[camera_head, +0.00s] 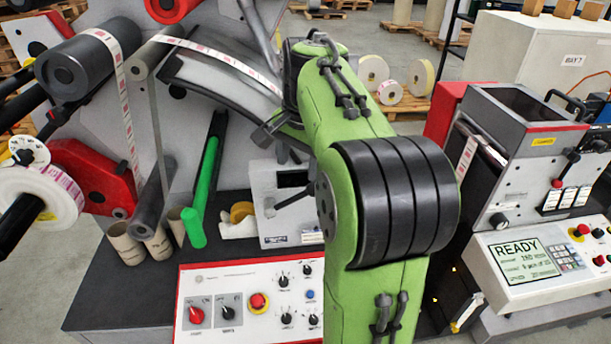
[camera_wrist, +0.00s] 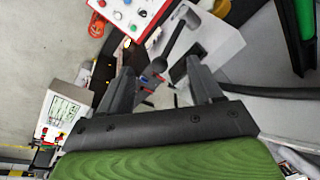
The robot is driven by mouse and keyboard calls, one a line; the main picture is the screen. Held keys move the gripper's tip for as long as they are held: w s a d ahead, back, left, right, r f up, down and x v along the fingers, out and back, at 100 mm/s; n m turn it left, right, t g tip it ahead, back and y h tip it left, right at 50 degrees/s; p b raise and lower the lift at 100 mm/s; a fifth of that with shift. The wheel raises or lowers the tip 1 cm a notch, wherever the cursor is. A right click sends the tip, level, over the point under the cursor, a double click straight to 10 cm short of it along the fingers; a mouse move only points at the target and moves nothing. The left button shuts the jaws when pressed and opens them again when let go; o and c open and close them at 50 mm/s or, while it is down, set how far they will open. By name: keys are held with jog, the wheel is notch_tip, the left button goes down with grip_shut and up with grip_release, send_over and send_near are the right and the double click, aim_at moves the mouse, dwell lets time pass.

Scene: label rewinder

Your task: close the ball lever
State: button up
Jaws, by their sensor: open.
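In the wrist view the lever (camera_wrist: 176,42) slants across the box (camera_wrist: 222,42), and one end appears in the gap between my fingertips. My gripper (camera_wrist: 160,68) is open and empty, its two dark fingers apart. I cannot tell whether either finger touches the lever. In the head view the dark gripper (camera_head: 275,140) is above the box, partly hidden by my green arm.
A control panel (camera_head: 250,300) with knobs and a red button lies in front of the box. A green bar (camera_head: 205,180) stands left of it, with cardboard cores (camera_head: 125,243) farther left. A printer unit with a READY screen (camera_head: 525,260) is at right.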

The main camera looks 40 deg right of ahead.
jog(key=d+m+p, duration=0.1)
jog(key=d+m, duration=0.2)
jog(key=d, duration=0.5)
jog(key=b, duration=0.1)
send_near(292, 198)
jog(key=shift+y, duration=0.4)
jog(key=d+f, duration=0.1)
jog(key=f, duration=0.1)
jog(key=d+f, duration=0.2)
jog(key=f, duration=0.1)
jog(key=d+f, duration=0.2)
jog(key=f, duration=0.1)
jog(key=shift+s+d, duration=0.2)
jog(key=shift+s, duration=0.15)
grip_shut()
